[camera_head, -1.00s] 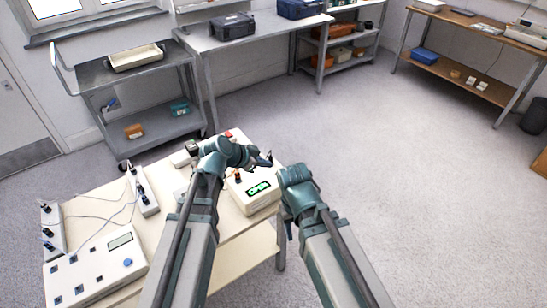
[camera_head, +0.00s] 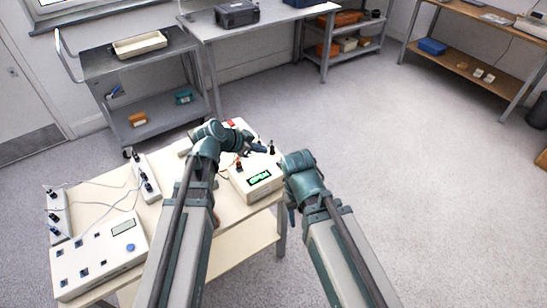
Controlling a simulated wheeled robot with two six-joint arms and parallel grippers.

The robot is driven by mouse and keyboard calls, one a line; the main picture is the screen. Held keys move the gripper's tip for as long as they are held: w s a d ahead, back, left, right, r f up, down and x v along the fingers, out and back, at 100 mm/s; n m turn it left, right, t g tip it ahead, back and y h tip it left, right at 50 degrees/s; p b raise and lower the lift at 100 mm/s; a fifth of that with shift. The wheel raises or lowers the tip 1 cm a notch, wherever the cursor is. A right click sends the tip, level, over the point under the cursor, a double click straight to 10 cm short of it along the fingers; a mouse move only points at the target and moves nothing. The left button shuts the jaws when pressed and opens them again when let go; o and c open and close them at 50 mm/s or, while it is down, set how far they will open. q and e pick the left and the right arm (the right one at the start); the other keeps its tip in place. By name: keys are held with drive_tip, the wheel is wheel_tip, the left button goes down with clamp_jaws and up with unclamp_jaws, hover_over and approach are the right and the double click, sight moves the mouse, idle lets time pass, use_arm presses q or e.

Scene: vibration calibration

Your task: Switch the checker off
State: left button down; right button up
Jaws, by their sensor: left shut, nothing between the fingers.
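The checker is probably the cream box (camera_head: 262,192) with a lit green display at the right end of the bench; the display seems to read OPEN. Dark and reddish terminals stand on its top, and a red part (camera_head: 230,123) shows behind it. My left gripper (camera_head: 259,148) is shut and empty over the back of the box. I cannot tell whether it touches anything. My left wrist hides part of the box's rear. My right arm is just right of the box; its gripper (camera_head: 292,218) points down past the bench edge, mostly hidden, its fingers unclear.
A cream meter box (camera_head: 98,262) with a small screen and a blue knob lies at the bench's front left. Terminal strips (camera_head: 146,178) with loose wires stand behind it. A grey cart (camera_head: 140,75) and a table (camera_head: 265,25) stand behind. The floor to the right is clear.

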use_arm(q)
drive_tip(key=b, duration=0.7)
hover_over(277, 167)
drive_tip(key=f, duration=0.7)
drive_tip(key=shift+s+a, duration=0.2)
drive_tip(key=shift+s, duration=0.1)
drive_tip(key=f+b, duration=0.3)
drive_tip(key=shift+w+d+f, duration=0.1)
drive_tip(key=shift+w+d, duration=0.05)
drive_tip(key=shift+w, duration=0.15)
drive_tip(key=shift+f+b, duration=0.45)
drive_tip(key=shift+b, duration=0.05)
